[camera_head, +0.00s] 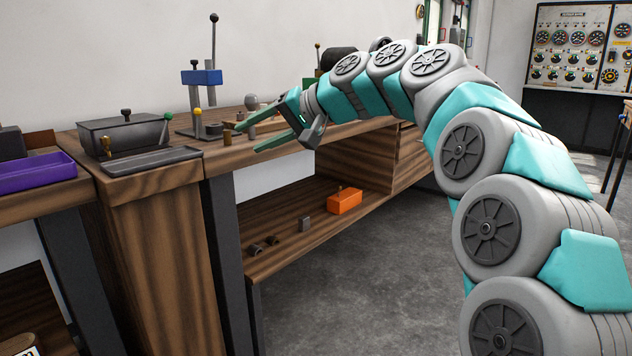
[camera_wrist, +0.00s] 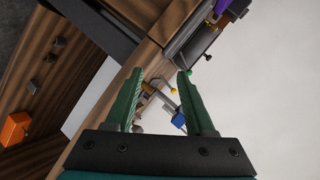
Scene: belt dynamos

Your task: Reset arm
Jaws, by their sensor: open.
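My gripper (camera_head: 262,133) is at the end of my teal and grey arm, which arches in from the right in the head view. It hangs at the front edge of the wooden workbench (camera_head: 150,180), around the height of its top. The green fingers are spread apart with nothing between them. In the wrist view the open gripper (camera_wrist: 160,77) points toward the bench top, with a lever press with a blue block (camera_wrist: 178,120) seen beyond the fingers.
The lever press with the blue block (camera_head: 202,77), a dark grey lidded box (camera_head: 125,135) and a purple tray (camera_head: 35,172) stand on the benches. An orange box (camera_head: 344,201) and small grey parts sit on the lower shelf. The floor (camera_head: 370,260) below my arm is clear.

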